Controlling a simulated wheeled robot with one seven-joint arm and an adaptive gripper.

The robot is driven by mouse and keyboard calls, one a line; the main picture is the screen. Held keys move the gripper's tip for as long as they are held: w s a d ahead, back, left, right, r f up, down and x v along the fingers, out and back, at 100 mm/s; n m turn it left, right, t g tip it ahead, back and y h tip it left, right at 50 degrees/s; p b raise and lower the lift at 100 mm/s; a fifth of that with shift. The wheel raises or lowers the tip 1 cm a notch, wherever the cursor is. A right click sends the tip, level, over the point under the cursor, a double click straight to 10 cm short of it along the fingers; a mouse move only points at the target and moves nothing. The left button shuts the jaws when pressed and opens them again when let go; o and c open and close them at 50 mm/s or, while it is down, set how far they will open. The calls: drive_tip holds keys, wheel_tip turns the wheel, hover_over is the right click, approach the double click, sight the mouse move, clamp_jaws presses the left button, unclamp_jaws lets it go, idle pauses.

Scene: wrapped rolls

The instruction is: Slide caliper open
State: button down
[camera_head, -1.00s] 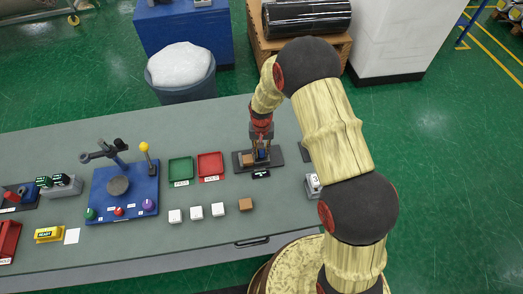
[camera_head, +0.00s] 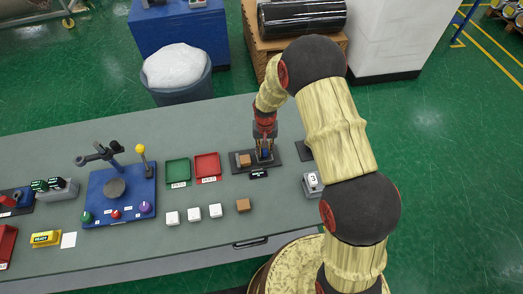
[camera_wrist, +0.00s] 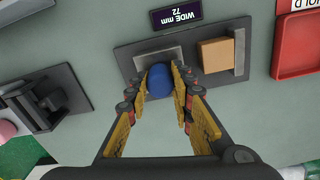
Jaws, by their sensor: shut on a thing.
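The caliper is a dark base plate (camera_wrist: 127,66) on the bench, also in the head view (camera_head: 285,158). A grey jaw and a blue knob (camera_wrist: 159,82) are on its left part in the wrist view. A grey end jaw (camera_wrist: 240,52) stands at the other end. A brown block (camera_wrist: 215,53) lies between the jaws, against or very near the end jaw and clearly apart from the knob's jaw. A display (camera_wrist: 160,18) reads "WIDE mm 72". My gripper (camera_wrist: 167,72) is shut on the blue knob; it also shows in the head view (camera_head: 265,150).
A red tray (camera_head: 207,166) and a green tray (camera_head: 178,171) lie left of the caliper. Several white cubes (camera_head: 194,213) and a brown cube (camera_head: 243,205) sit nearer the bench's front edge. A grey device marked 3 (camera_head: 313,182) stands to the right.

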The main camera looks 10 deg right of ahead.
drive_tip(key=c, duration=1.6)
unclamp_jaws()
drive_tip(key=shift+o, duration=0.3)
drive_tip(key=shift+r, duration=0.1)
wheel_tip(320, 180, up, 12)
